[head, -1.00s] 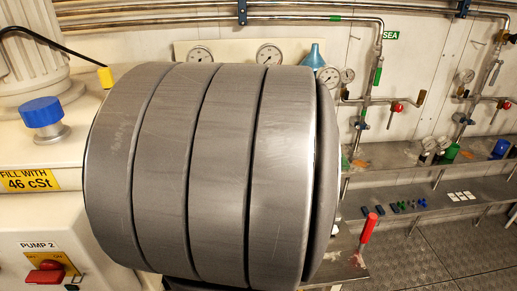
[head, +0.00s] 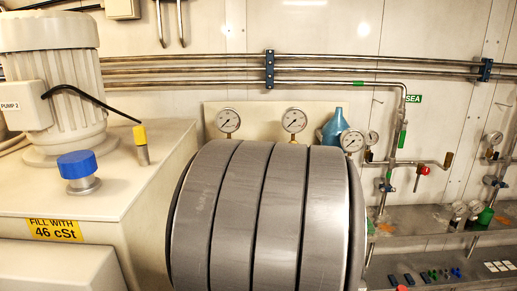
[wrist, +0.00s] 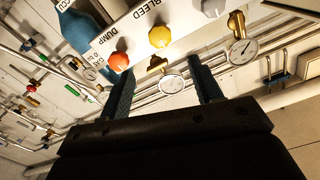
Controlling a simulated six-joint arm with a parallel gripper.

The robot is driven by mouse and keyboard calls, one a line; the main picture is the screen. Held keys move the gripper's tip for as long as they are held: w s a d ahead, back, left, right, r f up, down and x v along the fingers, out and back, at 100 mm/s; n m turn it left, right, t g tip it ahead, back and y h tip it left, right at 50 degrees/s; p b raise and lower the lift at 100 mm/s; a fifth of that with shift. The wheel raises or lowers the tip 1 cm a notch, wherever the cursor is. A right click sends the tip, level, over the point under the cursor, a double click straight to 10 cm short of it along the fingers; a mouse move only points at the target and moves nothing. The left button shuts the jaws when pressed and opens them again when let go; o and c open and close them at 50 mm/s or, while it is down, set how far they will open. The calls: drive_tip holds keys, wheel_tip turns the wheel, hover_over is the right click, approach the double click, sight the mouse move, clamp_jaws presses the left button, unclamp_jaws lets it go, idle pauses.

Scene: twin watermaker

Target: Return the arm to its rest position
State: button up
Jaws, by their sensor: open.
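My gripper (wrist: 160,68) shows in the wrist view with its two dark blue-grey fingers apart. Nothing is held between them. Beyond the fingers is a white panel (wrist: 133,22) lettered DUMP and BLEED.
In the head view a large grey banded cylinder (head: 265,215) fills the lower middle. A cream tank (head: 130,190) with a blue cap (head: 76,164) stands left. Wall pipes (head: 180,68), gauges (head: 293,120) and a blue bottle (head: 336,125) lie behind.

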drive_tip(key=w, duration=1.3)
drive_tip(key=shift+s, duration=0.15)
drive_tip(key=s, duration=1.7)
drive_tip(key=w, duration=1.7)
drive_tip(key=shift+w, duration=0.15)
drive_tip(key=shift+n, duration=2)
drive_tip(key=s, duration=1.7)
drive_tip(key=shift+s, duration=0.2)
drive_tip(key=shift+o, duration=0.4)
